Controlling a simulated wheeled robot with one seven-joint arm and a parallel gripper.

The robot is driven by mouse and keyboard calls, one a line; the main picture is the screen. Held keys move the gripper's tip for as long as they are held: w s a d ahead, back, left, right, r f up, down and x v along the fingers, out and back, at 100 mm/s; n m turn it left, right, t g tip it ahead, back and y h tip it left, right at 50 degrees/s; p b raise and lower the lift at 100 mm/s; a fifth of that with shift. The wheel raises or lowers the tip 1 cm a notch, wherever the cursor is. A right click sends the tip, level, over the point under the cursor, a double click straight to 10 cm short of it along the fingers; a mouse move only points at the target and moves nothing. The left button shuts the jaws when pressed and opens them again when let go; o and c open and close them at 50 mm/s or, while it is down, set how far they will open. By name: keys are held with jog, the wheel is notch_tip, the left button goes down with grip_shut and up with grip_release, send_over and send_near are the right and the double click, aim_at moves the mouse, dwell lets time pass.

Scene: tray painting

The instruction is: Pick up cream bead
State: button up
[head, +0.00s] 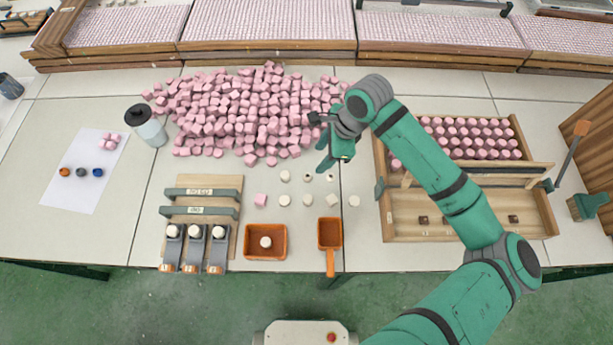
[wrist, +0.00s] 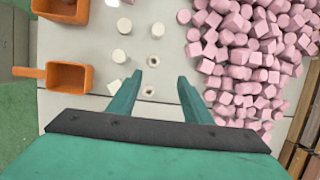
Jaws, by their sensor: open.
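Several small cream pieces lie loose on the table. Two of them have a dark hole in the top and look like beads: one cream bead (head: 308,177) and another cream bead (head: 329,177). In the wrist view one holed bead (wrist: 150,92) shows between the fingers, nearer the left one, and the other (wrist: 153,62) shows just beyond the fingertips. My gripper (wrist: 160,78) is open and empty, its fingers pointing down above the table. In the head view my gripper (head: 331,164) is just behind the bead row. The height gap is hard to judge.
A large pile of pink pieces (head: 235,110) lies close behind and left of my gripper. Plain cream pieces (head: 284,200) lie in front. An orange tray (head: 284,256) and orange scoop (head: 330,245) stand nearer me. A wooden tray (head: 381,165) stands right.

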aim_at(309, 174)
jog(key=shift+g, duration=0.4)
jog(key=shift+s+x, duration=0.15)
jog(key=shift+x, duration=1.55)
jog(key=shift+s+x, duration=0.15)
jog(key=shift+x, duration=1.5)
jog(key=shift+s+x, duration=0.15)
jog(key=shift+x, duration=1.55)
